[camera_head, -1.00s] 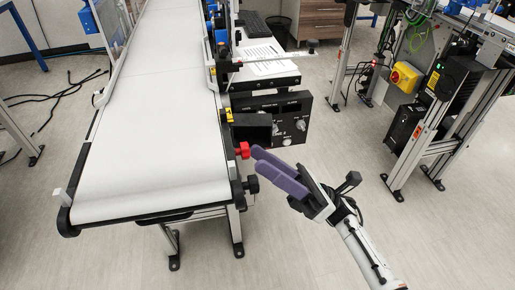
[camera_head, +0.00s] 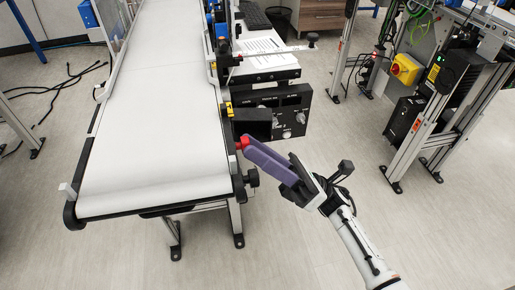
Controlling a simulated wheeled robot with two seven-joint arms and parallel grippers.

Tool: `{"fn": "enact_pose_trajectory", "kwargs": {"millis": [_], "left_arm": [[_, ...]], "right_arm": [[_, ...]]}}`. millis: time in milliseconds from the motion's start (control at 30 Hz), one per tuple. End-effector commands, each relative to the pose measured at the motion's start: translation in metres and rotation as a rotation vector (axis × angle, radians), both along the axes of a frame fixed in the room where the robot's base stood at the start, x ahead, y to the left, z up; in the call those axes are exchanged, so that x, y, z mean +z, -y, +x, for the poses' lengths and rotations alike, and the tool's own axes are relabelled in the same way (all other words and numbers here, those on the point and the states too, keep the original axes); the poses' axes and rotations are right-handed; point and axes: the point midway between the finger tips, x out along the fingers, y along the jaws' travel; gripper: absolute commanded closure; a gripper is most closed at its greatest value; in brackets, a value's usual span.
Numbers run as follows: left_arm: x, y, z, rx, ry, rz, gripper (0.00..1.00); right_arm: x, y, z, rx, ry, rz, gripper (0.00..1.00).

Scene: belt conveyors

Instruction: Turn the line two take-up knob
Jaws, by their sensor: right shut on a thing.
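A white belt conveyor (camera_head: 155,120) fills the left middle of the head view. A red knob (camera_head: 243,142) sticks out from its right side near the front end. My right gripper (camera_head: 248,148) reaches in from the lower right with its long purple fingers closed on the red knob; the fingertips hide part of it. A black knob (camera_head: 252,178) sits just below on the same conveyor side, apart from the fingers. My left gripper is not in view.
A black control box (camera_head: 290,117) with dials stands right behind the knob, close to my fingers. A metal frame with a yellow switch box (camera_head: 405,68) stands at the right. The floor (camera_head: 330,150) between is clear. Cables lie on the floor at the left.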

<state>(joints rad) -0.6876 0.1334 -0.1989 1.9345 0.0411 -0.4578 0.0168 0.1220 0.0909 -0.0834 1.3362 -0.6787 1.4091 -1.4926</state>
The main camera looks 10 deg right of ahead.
Motion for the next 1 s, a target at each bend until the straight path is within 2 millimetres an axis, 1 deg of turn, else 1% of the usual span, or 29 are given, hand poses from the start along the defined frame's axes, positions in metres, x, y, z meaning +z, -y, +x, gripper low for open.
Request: {"fn": "enact_pose_trajectory", "kwargs": {"millis": [33, 267, 500, 700, 800, 1000], "left_arm": [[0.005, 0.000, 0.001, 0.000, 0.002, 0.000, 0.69], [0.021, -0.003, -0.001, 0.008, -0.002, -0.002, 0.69], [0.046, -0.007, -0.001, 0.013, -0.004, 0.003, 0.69], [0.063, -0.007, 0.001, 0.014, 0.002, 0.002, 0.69], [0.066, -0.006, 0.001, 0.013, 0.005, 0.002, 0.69], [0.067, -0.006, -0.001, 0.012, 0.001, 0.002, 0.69]], "right_arm": [[0.002, 0.000, -0.001, -0.001, -0.017, 0.000, 0.98], [0.006, 0.000, -0.004, -0.001, -0.154, 0.000, 0.98], [0.009, 0.000, -0.008, -0.001, -0.371, -0.001, 0.98], [0.009, 0.001, -0.011, -0.001, -0.559, -0.003, 0.98], [0.010, 0.000, -0.012, 0.001, -0.653, -0.003, 0.98], [0.012, 0.000, -0.015, 0.001, -0.841, -0.006, 0.98]]}}
